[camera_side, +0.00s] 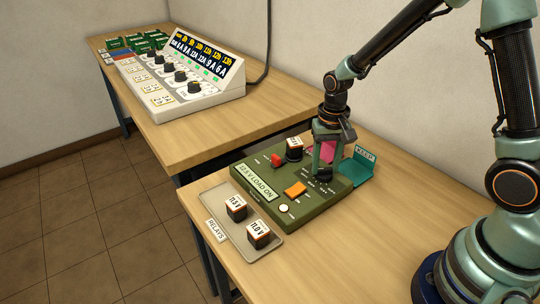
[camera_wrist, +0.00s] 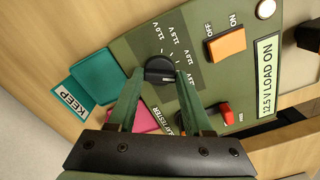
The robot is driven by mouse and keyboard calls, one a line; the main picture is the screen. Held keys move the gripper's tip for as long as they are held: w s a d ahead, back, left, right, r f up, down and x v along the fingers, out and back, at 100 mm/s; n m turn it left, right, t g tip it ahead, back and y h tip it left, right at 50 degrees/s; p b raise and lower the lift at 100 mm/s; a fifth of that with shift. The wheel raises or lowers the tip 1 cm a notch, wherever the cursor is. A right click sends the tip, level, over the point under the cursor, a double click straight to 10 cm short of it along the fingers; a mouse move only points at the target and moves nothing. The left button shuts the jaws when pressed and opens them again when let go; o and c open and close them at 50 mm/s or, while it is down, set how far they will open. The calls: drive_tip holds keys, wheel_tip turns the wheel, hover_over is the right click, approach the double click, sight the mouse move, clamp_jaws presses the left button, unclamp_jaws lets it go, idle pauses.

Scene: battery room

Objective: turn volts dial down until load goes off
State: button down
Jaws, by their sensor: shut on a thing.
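A green tester panel (camera_side: 296,209) lies on the near table. Its display (camera_side: 257,192) reads 12.5 V LOAD ON, and the same display shows in the wrist view (camera_wrist: 266,77). The black volts dial (camera_wrist: 160,72) has a scale with 11.0 V, 11.5 V and 12.0 V marks beside it. My gripper (camera_wrist: 160,78) has its two green fingers on either side of the dial and is shut on it. In the side view my gripper (camera_side: 324,172) reaches down onto the panel and partly hides the dial.
A tray (camera_side: 230,220) holds two relays. A teal KEEP holder (camera_side: 357,168) stands behind. A charger console (camera_side: 190,75) is on the far table.

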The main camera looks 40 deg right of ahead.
sight(326, 169)
drive_tip(key=shift+c, duration=1.5)
unclamp_jaws()
wheel_tip(326, 169, up, 12)
drive_tip(key=shift+r, duration=0.1)
drive_tip(key=s+a+r+n+t, duration=0.1)
drive_tip(key=s+r+n+t, duration=0.4)
drive_tip(key=s, duration=0.4)
drive_tip(key=shift+s+r+n+t, duration=0.3)
drive_tip(key=shift+r+n, duration=0.2)
drive_tip(key=shift+r, duration=0.6)
drive_tip(key=shift+a, duration=0.1)
